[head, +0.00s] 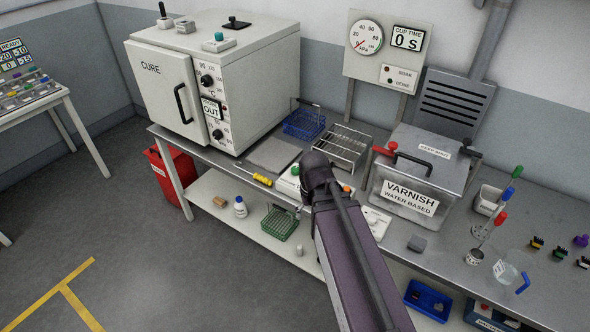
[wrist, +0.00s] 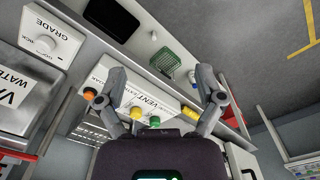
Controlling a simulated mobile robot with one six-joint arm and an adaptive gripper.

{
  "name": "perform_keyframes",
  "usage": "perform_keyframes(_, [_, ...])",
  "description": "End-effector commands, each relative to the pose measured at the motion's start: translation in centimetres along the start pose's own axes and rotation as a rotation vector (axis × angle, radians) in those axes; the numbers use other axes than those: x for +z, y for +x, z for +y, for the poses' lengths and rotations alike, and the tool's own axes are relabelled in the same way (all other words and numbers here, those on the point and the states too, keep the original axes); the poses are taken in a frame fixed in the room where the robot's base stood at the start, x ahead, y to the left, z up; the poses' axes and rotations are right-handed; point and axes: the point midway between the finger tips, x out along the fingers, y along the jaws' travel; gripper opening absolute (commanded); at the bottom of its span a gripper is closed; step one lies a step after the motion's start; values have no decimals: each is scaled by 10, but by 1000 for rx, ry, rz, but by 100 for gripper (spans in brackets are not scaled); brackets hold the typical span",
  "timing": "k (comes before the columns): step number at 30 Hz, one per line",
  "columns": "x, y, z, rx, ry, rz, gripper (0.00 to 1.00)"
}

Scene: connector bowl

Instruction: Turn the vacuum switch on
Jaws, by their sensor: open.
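A white control box (wrist: 146,97) with "VENT" lettering lies on the bench beneath my gripper (wrist: 160,82). I cannot tell contact.
A varnish tank (head: 407,203) with a lid stands right of my arm. A white box marked "GRADE" (wrist: 50,38) is beside it. A wire rack (head: 342,146) stands behind, a yellow screwdriver (head: 262,180) lies left, and a green basket (head: 279,223) sits on the lower shelf.

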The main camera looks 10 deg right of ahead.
Motion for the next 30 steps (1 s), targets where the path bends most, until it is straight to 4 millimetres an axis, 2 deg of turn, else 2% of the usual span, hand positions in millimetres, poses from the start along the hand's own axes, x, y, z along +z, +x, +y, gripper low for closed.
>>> perform_keyframes(1, [-17, 0, 2, 0, -19, 0, 87])
perform_keyframes(5, [-59, 0, 6, 0, -102, 0, 87])
perform_keyframes(18, [-246, -1, 24, -1, -513, 1, 87])
perform_keyframes(21, [-283, -2, 28, -1, -600, 1, 87])
perform_keyframes(25, [-318, -2, 33, -1, -686, 1, 87])
perform_keyframes(30, [-337, -2, 36, -1, -743, 1, 87])
